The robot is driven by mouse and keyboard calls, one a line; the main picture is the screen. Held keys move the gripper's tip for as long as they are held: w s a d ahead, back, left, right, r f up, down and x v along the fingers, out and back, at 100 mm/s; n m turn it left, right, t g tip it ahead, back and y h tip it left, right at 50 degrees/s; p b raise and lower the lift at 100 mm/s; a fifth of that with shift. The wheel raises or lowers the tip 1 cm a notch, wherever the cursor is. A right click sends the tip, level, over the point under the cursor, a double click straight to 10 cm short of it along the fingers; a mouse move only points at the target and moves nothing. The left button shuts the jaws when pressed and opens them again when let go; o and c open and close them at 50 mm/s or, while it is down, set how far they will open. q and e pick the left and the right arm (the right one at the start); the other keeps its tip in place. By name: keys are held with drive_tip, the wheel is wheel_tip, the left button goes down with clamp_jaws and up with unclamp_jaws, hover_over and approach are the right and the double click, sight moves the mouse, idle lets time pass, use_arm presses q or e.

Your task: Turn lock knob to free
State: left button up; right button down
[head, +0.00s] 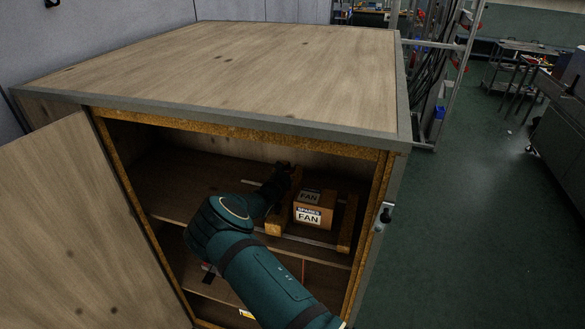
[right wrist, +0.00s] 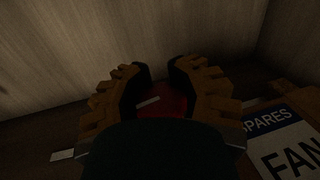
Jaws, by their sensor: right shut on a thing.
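My right arm reaches into a wooden cabinet (head: 245,120) through its open front. My right gripper (head: 283,172) is at the upper shelf, left of a box labelled SPARES FAN (head: 308,216). In the right wrist view my right gripper (right wrist: 160,72) is shut with its two fingers around a red knob (right wrist: 165,104). A pale line on the knob slants up to the right. The fingers and dark palm cover much of the knob. In the head view the knob is hidden by the gripper. My left gripper is not in view.
The open cabinet door (head: 75,225) stands at the left. The fan box sits between wooden blocks (head: 345,225) with metal rods, close to the gripper's right. The top panel overhangs the opening. A metal latch (head: 385,214) is on the right edge.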

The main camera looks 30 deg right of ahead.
drive_tip(key=n+t+y+p, duration=0.2)
drive_tip(key=t, duration=0.1)
drive_tip(key=shift+w+a+f+n+y, duration=0.1)
drive_tip(key=shift+a+n+y, duration=0.05)
drive_tip(key=shift+n+y, duration=0.15)
drive_tip(key=shift+w+a+f+n+t+y, duration=0.1)
drive_tip(key=shift+n+t+y, duration=0.45)
drive_tip(key=shift+t+y, duration=0.05)
drive_tip(key=shift+w+a+n+t+y, duration=0.1)
drive_tip(key=shift+n+t+y, duration=0.45)
drive_tip(key=shift+t+y, duration=0.05)
drive_tip(key=shift+a+n+t+y, duration=0.1)
drive_tip(key=shift+n+t+y, duration=0.2)
drive_tip(key=shift+y, duration=0.1)
drive_tip(key=c, duration=0.5)
unclamp_jaws()
drive_tip(key=shift+r, duration=0.2)
drive_tip(key=shift+r, duration=0.2)
wheel_tip(320, 180, up, 10)
drive_tip(key=shift+f, duration=0.25)
